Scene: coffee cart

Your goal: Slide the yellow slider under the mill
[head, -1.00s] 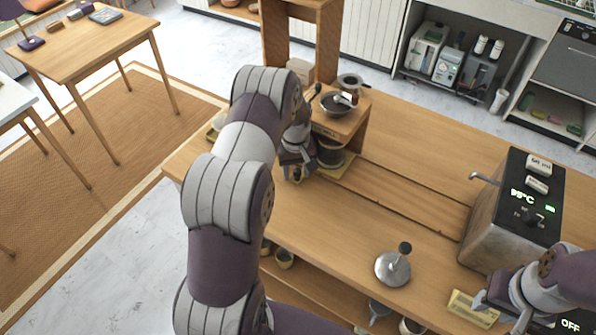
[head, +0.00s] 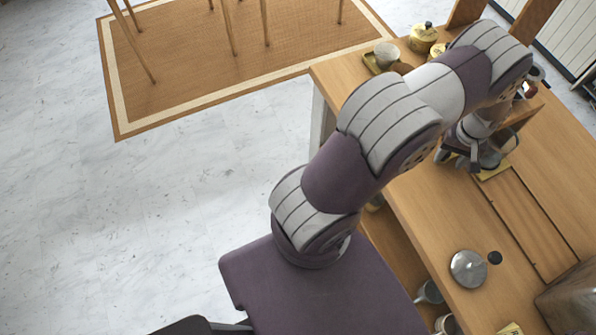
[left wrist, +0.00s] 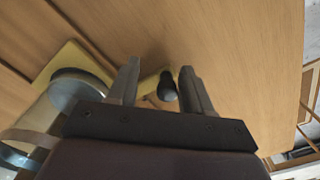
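The yellow slider (head: 494,173) shows partly beside my left gripper at the foot of the mill (head: 531,92), with a round container (head: 499,150) on or over it. My arm hides part of the mill. In the left wrist view the yellow slider (left wrist: 60,58) carries a metal container (left wrist: 77,88). A black knob (left wrist: 168,86) with a bit of yellow behind it stands between the fingers of my left gripper (left wrist: 160,88). The fingers are apart, with visible gaps beside the knob. The left gripper also shows in the head view (head: 458,157). My right gripper is out of view.
A grooved wooden track (head: 535,215) runs along the counter toward the front. A cup (head: 387,55) and yellow pots (head: 423,38) stand at the far end. Cups sit on the lower shelf.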

